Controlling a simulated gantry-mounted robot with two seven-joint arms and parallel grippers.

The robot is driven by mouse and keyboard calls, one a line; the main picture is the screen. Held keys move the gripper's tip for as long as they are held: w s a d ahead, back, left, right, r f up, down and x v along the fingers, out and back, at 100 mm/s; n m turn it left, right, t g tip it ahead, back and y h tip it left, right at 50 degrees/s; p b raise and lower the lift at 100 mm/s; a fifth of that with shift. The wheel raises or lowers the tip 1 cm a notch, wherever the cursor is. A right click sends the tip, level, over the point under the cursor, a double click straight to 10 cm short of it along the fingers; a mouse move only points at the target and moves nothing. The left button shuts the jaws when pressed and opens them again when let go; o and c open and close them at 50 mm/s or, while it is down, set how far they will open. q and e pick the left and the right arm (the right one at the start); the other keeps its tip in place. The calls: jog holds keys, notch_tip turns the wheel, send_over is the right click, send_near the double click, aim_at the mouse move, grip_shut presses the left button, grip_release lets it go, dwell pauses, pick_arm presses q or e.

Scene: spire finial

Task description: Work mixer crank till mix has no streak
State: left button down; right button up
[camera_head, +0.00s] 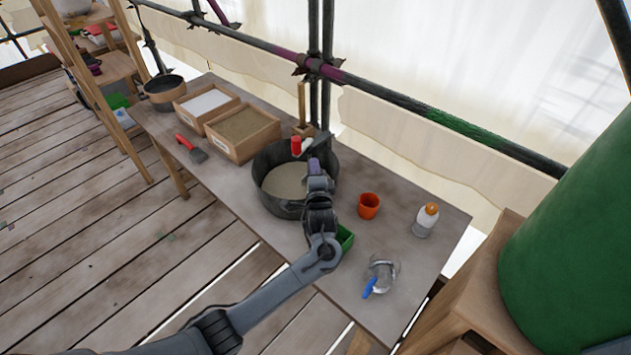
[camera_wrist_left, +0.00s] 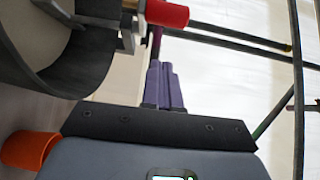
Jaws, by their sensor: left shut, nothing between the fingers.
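The mixer is a dark round tub (camera_head: 268,203) on the table, holding pale grey-beige mix (camera_head: 284,181). The part of the mix that shows looks even, with no clear streak; my arm hides its right side. The red crank handle (camera_head: 296,146) stands above the tub's back part and also shows at the top of the left wrist view (camera_wrist_left: 167,14). My left gripper (camera_head: 315,165) is over the tub's right side. Its purple fingers (camera_wrist_left: 163,86) are shut and empty, apart from the red handle. My right gripper is not in view.
An orange cup (camera_head: 369,206), a white bottle with orange cap (camera_head: 427,216) and a clear jar with a blue item (camera_head: 381,273) stand right of the tub. Wooden trays (camera_head: 243,134) are left. A green box (camera_head: 345,238) sits beside my forearm. Scaffold poles run behind.

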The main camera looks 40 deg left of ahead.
pick_arm(q)
jog(key=w+a+b, duration=0.1)
jog(key=w+a, duration=0.1)
jog(key=a, duration=0.3)
jog(key=shift+a, duration=0.4)
